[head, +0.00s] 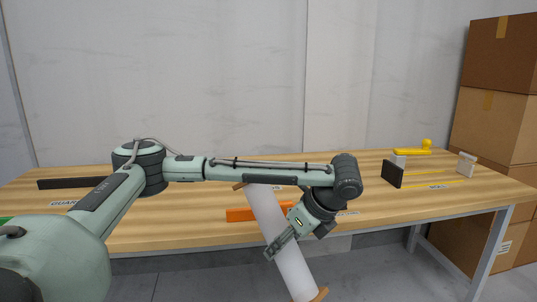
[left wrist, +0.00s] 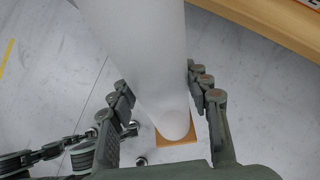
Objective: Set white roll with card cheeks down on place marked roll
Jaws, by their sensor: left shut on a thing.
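The white roll (head: 264,208) hangs tilted in front of the table's front edge, its upper end left and its lower end right. A brown card cheek (head: 320,295) shows at its lower end, and part of another at the upper end. My left gripper (head: 282,243) is shut on the roll around its middle. In the left wrist view the fingers (left wrist: 162,98) lie on both sides of the white roll (left wrist: 140,45), with a card cheek (left wrist: 190,128) beyond. A place with yellow lines and a small, hard-to-read label (head: 438,187) is at the table's right. My right gripper is not in view.
The wooden table (head: 200,215) bears an orange block (head: 240,214) behind the roll, a black plate (head: 392,174), a white block (head: 467,163) and a yellow handle (head: 412,151). A dark bar (head: 70,183) lies left. Cardboard boxes (head: 497,120) stand at the right.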

